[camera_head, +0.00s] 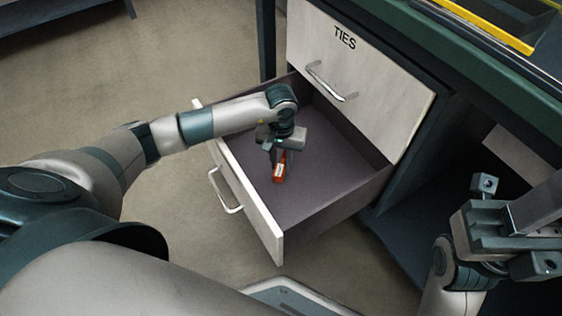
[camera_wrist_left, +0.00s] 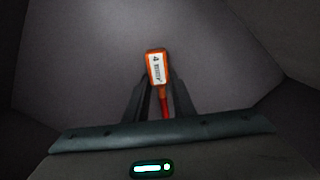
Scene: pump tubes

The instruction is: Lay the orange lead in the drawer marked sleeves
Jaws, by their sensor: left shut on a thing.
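The orange lead (camera_head: 279,173) has a white label and is between the fingers of my left gripper (camera_head: 278,160), inside the open lower drawer (camera_head: 320,196). In the left wrist view the lead (camera_wrist_left: 156,66) shows its orange, labelled end past the fingertips, with a thin red part running back between the fingers of the left gripper (camera_wrist_left: 160,98). The grey drawer floor lies behind it; I cannot tell whether the lead touches it. The open drawer's label is not visible. My right gripper (camera_head: 515,230) is at the lower right; its fingers are unclear.
A shut drawer marked TIES (camera_head: 375,75) is above the open one. The open drawer's front panel (camera_head: 240,188) with its handle (camera_head: 224,192) faces left. A green worktop edge (camera_head: 460,70) runs along the upper right. The rest of the open drawer looks empty.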

